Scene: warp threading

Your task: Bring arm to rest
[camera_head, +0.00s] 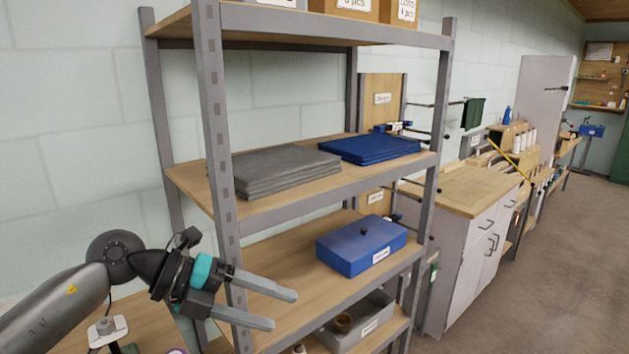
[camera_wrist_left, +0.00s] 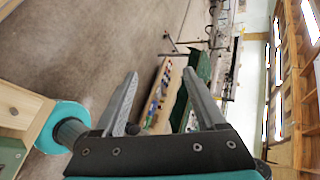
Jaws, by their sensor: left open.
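My left gripper (camera_head: 283,308) is at the lower left of the head view, in front of the shelf unit's near post. Its two fingers are apart with nothing between them, and they point right. In the left wrist view the left gripper (camera_wrist_left: 165,95) also shows its fingers spread and empty, with floor and distant furnishings beyond. My right gripper is not in either view.
The metal shelf unit (camera_head: 218,130) stands close by the left gripper. It carries grey folded cloth (camera_head: 285,168), blue folded cloth (camera_head: 368,149), a blue box (camera_head: 360,246) and a grey bin (camera_head: 372,318). A cabinet (camera_head: 470,250) stands beyond. Open floor (camera_head: 560,270) lies right.

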